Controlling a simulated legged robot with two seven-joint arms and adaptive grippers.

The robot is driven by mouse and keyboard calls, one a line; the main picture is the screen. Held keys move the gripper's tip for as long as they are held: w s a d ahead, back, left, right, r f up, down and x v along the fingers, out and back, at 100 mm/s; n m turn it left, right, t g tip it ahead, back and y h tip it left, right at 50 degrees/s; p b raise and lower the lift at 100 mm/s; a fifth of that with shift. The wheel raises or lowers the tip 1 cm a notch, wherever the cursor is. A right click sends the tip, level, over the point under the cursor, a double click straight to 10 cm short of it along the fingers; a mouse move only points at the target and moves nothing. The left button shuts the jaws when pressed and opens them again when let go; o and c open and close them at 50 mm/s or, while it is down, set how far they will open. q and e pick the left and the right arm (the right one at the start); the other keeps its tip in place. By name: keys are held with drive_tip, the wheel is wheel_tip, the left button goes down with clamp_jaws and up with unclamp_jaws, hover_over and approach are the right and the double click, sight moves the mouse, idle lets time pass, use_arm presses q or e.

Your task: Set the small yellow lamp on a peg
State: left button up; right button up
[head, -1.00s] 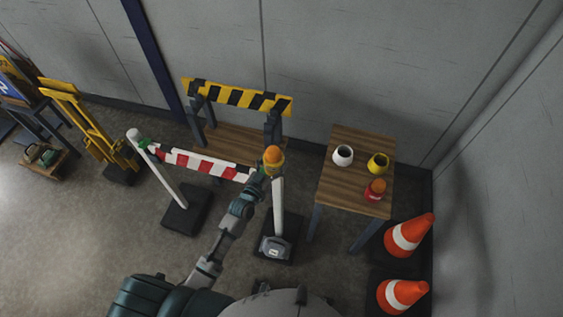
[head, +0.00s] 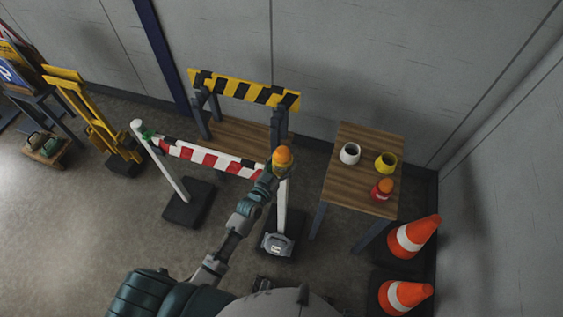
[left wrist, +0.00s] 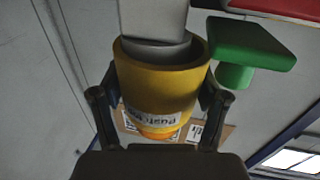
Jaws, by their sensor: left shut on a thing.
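The small yellow lamp (head: 283,158), with an orange dome, is at the top of the right white post (head: 283,205) of the striped barrier. My left gripper (head: 273,170) is shut on its yellow body. In the left wrist view the lamp (left wrist: 160,92) sits between both fingers (left wrist: 160,105), its dome at the picture's bottom. The pale post end (left wrist: 153,20) shows at the lamp's hollow opening and seems to enter it; how deep is hidden. A green piece (left wrist: 238,50) is beside the lamp. My right gripper is not in view.
A wooden table (head: 350,190) at right bears a white cup (head: 349,153), a yellow cup (head: 386,162) and a red lamp (head: 382,189). Orange cones (head: 412,236) stand beside it. A red-white board (head: 208,160) spans to the left post (head: 172,172); a yellow-black barrier (head: 243,88) is behind.

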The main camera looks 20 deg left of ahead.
use_arm(q)
drive_tip(key=shift+d+r+p, duration=0.3)
drive_tip(key=shift+d+r, duration=0.1)
drive_tip(key=shift+d, duration=0.4)
drive_tip(key=shift+a+f, duration=0.3)
drive_tip(key=shift+a, duration=0.25)
drive_tip(key=shift+d+f, duration=0.15)
drive_tip(key=shift+d, duration=0.15)
drive_tip(key=o, duration=1.8)
drive_tip(key=shift+d, duration=0.15)
